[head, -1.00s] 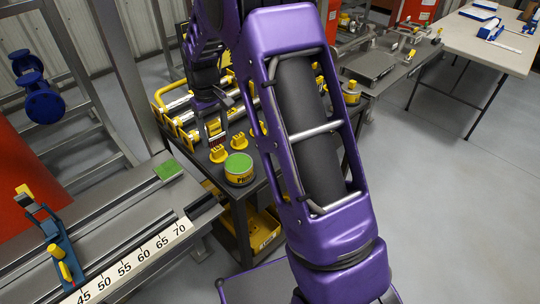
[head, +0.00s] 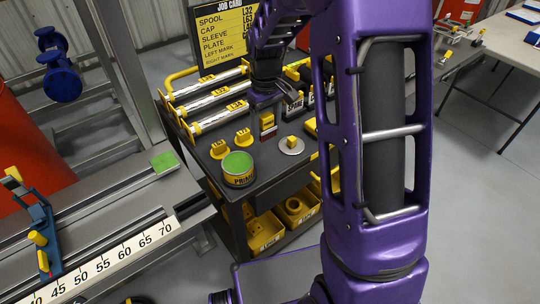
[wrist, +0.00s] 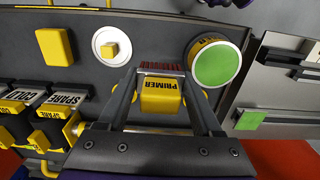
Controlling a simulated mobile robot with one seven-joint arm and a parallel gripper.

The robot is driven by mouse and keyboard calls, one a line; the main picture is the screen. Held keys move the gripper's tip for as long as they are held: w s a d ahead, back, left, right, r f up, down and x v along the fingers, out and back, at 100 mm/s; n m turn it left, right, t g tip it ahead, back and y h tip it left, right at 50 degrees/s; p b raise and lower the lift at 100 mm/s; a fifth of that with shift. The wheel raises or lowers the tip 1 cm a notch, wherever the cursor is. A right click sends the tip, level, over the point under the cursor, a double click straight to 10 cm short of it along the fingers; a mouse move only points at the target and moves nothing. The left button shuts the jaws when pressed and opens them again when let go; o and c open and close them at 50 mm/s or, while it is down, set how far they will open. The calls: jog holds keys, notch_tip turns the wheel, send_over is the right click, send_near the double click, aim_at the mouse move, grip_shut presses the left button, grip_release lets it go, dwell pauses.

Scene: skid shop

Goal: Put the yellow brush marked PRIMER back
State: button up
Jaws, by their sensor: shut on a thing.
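The yellow brush marked PRIMER (wrist: 160,96) is between the two fingers of my gripper (wrist: 160,80) in the wrist view, with its dark red bristles pointing away from the wrist. In the head view the brush (head: 267,119) hangs roughly upright from my gripper (head: 265,106), bristles down, over the dark cart top. I cannot tell whether the bristles touch the surface. A tin with a green top and a PRIMER label (head: 238,180) stands to its front left in the head view. In the wrist view the tin's green top (wrist: 218,65) is right of the brush, close to the right finger.
A white disc with a yellow knob (head: 291,146) lies right of the brush. Black containers marked SPARE (wrist: 65,98) show in the wrist view. A steel bench with a scale (head: 120,259) is at the left.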

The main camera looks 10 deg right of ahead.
aim_at(266, 116)
notch_tip(266, 116, down, 9)
jog(key=shift+f+b, duration=0.1)
jog(key=shift+b, duration=0.4)
jog(key=shift+f, duration=0.15)
jog(key=o, duration=1)
jog(key=shift+o, duration=0.2)
notch_tip(266, 116, up, 12)
jog(key=shift+r+p, duration=0.25)
jog(key=shift+p, duration=0.55)
